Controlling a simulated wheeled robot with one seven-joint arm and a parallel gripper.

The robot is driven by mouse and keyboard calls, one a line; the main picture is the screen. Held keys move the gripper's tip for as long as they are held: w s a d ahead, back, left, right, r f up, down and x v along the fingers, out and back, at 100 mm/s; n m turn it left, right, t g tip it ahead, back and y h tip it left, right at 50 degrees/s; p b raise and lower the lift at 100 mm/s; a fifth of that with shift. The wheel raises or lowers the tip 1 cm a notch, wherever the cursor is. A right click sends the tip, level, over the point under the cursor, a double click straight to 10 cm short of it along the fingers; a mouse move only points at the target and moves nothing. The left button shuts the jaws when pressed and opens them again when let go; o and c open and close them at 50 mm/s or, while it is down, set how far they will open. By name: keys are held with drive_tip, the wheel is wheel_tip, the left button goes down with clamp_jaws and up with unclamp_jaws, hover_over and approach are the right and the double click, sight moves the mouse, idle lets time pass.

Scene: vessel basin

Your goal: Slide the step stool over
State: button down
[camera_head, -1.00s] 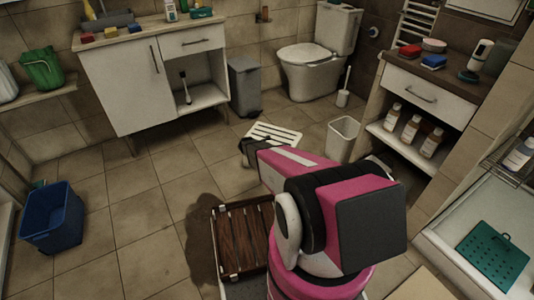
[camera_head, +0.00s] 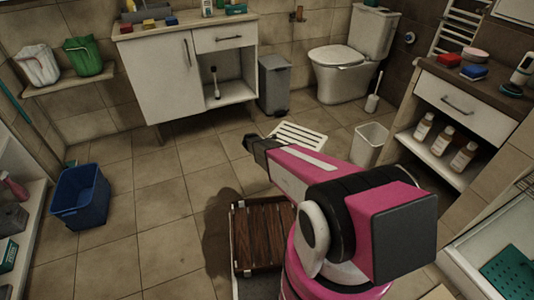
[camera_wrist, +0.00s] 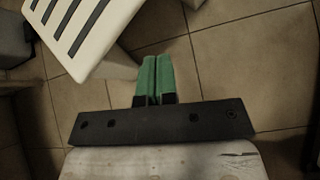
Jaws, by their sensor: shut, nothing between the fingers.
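The step stool (camera_head: 297,137) is white with a slatted top and stands on the tiled floor in front of the grey bin and toilet. In the wrist view its slatted top (camera_wrist: 85,30) shows at the upper left, cut off by the frame edge. My gripper (camera_head: 247,142) is at the end of the outstretched arm, to the left of the stool in the head view. In the wrist view the green fingers (camera_wrist: 155,78) are shut together and empty. A little floor shows between the fingers and the slatted top. The stool's legs are mostly hidden.
A white waste basket (camera_head: 369,145) stands right of the stool, before the shelf unit (camera_head: 455,105). Behind are the grey bin (camera_head: 274,85), toilet (camera_head: 345,70) and white cabinet (camera_head: 165,75). A blue tub (camera_head: 80,197) stands left.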

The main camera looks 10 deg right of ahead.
drive_tip(key=w+a+f+m+t+h, duration=0.35)
drive_tip(key=w+a+f+m, duration=0.2)
drive_tip(key=a+f, duration=0.3)
drive_tip(key=w+a+f+m+t+h, duration=0.2)
drive_tip(key=w+a+f+m+t, duration=0.25)
drive_tip(key=a+f+m, duration=0.35)
drive_tip(key=w+d, duration=0.2)
drive_tip(key=d, duration=0.4)
drive_tip(key=w+d+n, duration=0.1)
drive_tip(key=w+d, duration=0.2)
drive_tip(key=d, duration=0.3)
drive_tip(key=shift+w+d+f+g, duration=0.25)
drive_tip(key=shift+d+g, duration=0.05)
drive_tip(key=shift+d, duration=0.05)
drive_tip(key=shift+w+y, duration=0.1)
drive_tip(key=shift+y, duration=0.15)
